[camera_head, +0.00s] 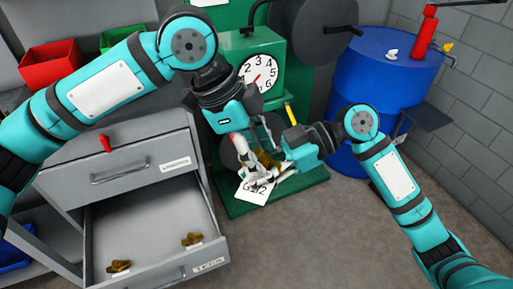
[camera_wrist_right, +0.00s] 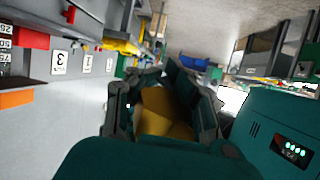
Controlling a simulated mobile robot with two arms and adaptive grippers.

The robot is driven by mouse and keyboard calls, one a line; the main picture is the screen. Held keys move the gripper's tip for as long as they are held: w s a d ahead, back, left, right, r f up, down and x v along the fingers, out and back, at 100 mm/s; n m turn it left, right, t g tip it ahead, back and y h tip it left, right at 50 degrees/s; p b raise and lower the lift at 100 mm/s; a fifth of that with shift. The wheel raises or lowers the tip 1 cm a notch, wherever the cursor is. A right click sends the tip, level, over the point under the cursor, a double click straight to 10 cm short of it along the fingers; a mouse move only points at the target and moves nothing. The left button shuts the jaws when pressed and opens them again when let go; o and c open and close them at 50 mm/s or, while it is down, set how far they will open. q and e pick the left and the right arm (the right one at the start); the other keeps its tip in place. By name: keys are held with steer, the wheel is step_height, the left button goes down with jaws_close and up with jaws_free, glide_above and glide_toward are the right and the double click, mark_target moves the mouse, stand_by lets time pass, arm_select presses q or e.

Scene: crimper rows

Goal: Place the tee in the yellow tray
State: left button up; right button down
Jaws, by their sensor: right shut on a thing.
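My right gripper (camera_wrist_right: 165,100) is shut on a brass-yellow tee (camera_wrist_right: 163,112), which sits between its fingers in the right wrist view. In the head view the tee (camera_head: 268,159) is a small brass patch, partly hidden by the fingers. My right gripper (camera_head: 274,168) reaches in from the right, in front of the green machine. My left gripper (camera_head: 256,160) points down close beside it, and their fingers overlap in the picture. I cannot tell whether the left fingers touch the tee. A yellow thing (camera_wrist_right: 120,47) shows in the wrist view; I cannot tell if it is the yellow tray.
An open grey drawer (camera_head: 150,225) at lower left holds brass fittings (camera_head: 120,266) (camera_head: 191,240). A red bin (camera_head: 48,64) and green bin (camera_head: 122,37) stand above the cabinet. A blue drum (camera_head: 385,75) stands behind my right arm. The floor at lower middle is clear.

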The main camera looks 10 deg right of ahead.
arm_select(q)
steer(key=c, duration=0.4)
jaws_close()
arm_select(e)
steer(key=c, duration=1)
jaws_free()
steer(key=shift+d, duration=0.1)
